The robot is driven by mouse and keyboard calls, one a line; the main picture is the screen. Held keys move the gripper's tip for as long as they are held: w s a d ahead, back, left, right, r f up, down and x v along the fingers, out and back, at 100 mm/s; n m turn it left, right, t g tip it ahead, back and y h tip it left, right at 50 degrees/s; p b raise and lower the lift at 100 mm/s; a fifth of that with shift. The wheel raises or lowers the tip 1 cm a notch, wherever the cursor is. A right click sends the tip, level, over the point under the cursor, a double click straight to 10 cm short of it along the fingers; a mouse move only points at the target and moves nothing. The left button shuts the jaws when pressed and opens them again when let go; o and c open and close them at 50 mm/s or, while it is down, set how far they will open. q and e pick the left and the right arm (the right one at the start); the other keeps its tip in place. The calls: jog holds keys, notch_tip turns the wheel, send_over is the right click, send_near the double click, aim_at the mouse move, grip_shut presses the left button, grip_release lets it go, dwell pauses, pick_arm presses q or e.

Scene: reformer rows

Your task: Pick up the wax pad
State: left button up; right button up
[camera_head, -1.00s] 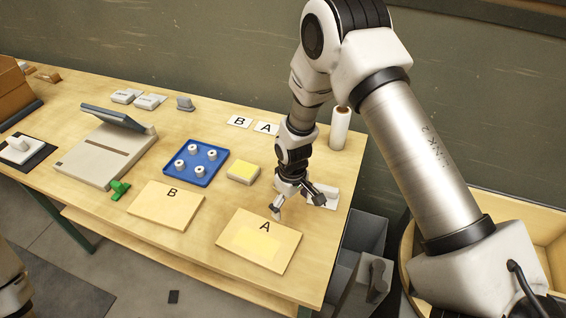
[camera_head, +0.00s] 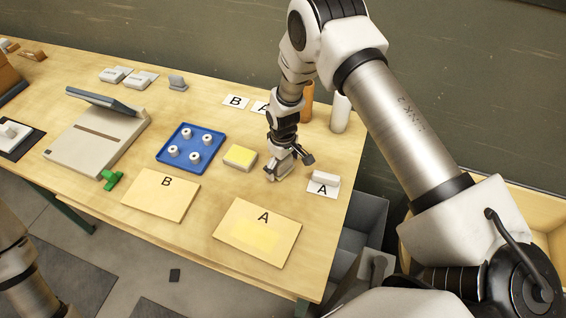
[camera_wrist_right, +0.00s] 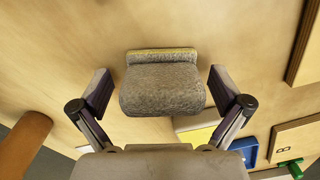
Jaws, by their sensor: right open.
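The wax pad, which I take to be the grey, fuzzy rounded block with a thin yellowish strip on its far edge (camera_wrist_right: 162,88), lies on the table in the right wrist view. My right gripper (camera_wrist_right: 160,92) is open, with one finger on each side of the pad and a gap between each finger and the pad. In the head view my right gripper (camera_head: 288,167) is low over the table, right of the yellow-topped block, and largely hides the pad. My left gripper is out of view; only part of that arm shows at the lower left.
A yellow-topped white block (camera_head: 240,156) and a blue tray (camera_head: 163,155) with several white spools stand to the left. Boards A (camera_head: 230,218) and B (camera_head: 148,197) lie in front. A card holder marked A (camera_head: 323,188) stands close right. Brown (camera_head: 307,102) and white (camera_head: 340,114) cylinders stand behind.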

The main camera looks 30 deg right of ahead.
jog(key=shift+c, duration=0.4)
jog(key=shift+s+a, duration=0.1)
jog(key=shift+s, duration=0.1)
jog(key=c, duration=1.3)
jog(key=shift+o, duration=0.2)
jog(key=shift+r, duration=0.1)
